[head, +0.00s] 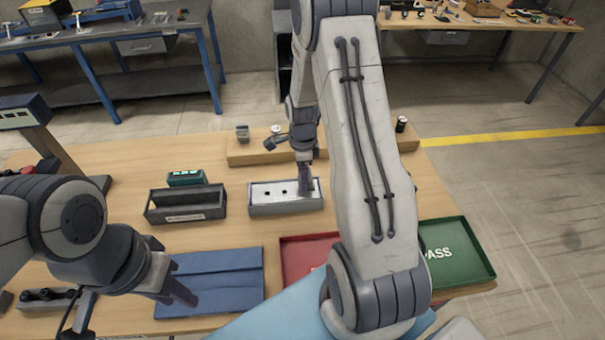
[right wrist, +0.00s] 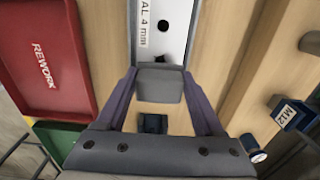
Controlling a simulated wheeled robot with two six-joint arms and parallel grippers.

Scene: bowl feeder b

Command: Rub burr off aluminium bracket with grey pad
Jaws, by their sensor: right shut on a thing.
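The aluminium bracket (head: 262,191) is a pale plate with dark holes, lying in a grey holder near the middle of the bench. In the right wrist view the bracket (right wrist: 152,45) carries the print "AL 4 mm". My right gripper (head: 306,186) is over the bracket's right end. In the right wrist view it is shut on the grey pad (right wrist: 160,83), a small block between its two fingers. The pad overlaps the bracket's near end there; I cannot tell whether they touch. A burr cannot be made out. My left gripper (head: 168,270) is open and empty above the blue folder.
A dark bin (head: 185,217) stands left of the bracket. The blue folder (head: 225,270), red rework tray (head: 308,241) and green pass tray (head: 460,275) lie along the front. A raised wooden ledge (head: 248,155) with small items runs behind. My right arm hides part of the bench.

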